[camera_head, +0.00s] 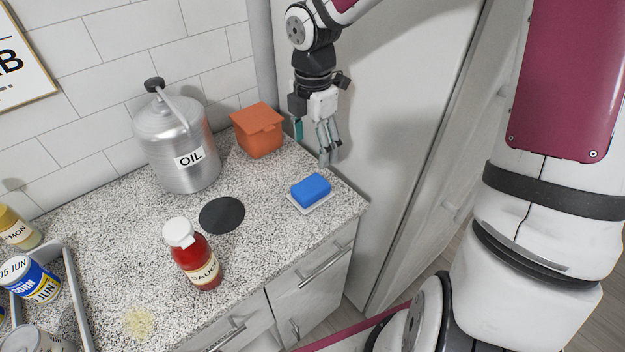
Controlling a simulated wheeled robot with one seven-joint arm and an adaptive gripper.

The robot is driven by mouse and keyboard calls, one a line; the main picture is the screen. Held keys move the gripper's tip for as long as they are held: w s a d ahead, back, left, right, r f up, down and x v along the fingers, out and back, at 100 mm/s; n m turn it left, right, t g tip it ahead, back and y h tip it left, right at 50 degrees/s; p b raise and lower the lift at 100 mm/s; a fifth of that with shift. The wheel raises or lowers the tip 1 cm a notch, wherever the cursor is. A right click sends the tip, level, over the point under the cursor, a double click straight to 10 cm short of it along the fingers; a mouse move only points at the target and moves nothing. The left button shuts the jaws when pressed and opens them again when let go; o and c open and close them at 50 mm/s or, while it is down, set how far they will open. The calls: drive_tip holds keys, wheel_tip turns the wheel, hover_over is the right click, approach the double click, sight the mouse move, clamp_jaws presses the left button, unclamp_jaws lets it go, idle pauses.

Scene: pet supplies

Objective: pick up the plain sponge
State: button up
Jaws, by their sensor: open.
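A plain blue sponge (311,188) lies on a small pale dish (296,205) near the right front corner of the speckled counter. My gripper (315,150) hangs above and behind the sponge, fingers pointing down, apart from it. It is open, and nothing shows between its fingers.
An orange lidded box (258,131) stands left of my gripper. A metal oil can (176,145), a dark round mat (222,214) and a red sauce bottle (194,256) are further left. A tall pale panel (400,110) rises right of the counter. Cans stand at the far left.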

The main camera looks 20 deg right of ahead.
drive_tip(key=b, duration=0.2)
hover_over(311, 185)
drive_tip(key=f, duration=0.8)
drive_tip(key=shift+d, duration=0.2)
drive_tip(key=shift+a+f, duration=0.15)
drive_tip(key=shift+f, duration=1.25)
drive_tip(key=shift+a+f, duration=0.1)
drive_tip(key=shift+f, duration=1.3)
drive_tip(key=c, duration=1.1)
drive_tip(key=shift+r, duration=0.15)
drive_tip(key=shift+r, duration=0.6)
wheel_tip(311, 185, up, 2)
drive_tip(key=shift+r, duration=0.1)
drive_tip(key=s+p, duration=0.1)
drive_tip(key=s, duration=0.4)
drive_tip(key=s+r+p, duration=0.1)
drive_tip(key=s+p, duration=0.1)
drive_tip(key=s, duration=0.3)
drive_tip(key=s+p, duration=0.1)
drive_tip(key=s, duration=0.5)
drive_tip(key=shift+r+p, duration=0.25)
drive_tip(key=shift+p, duration=0.1)
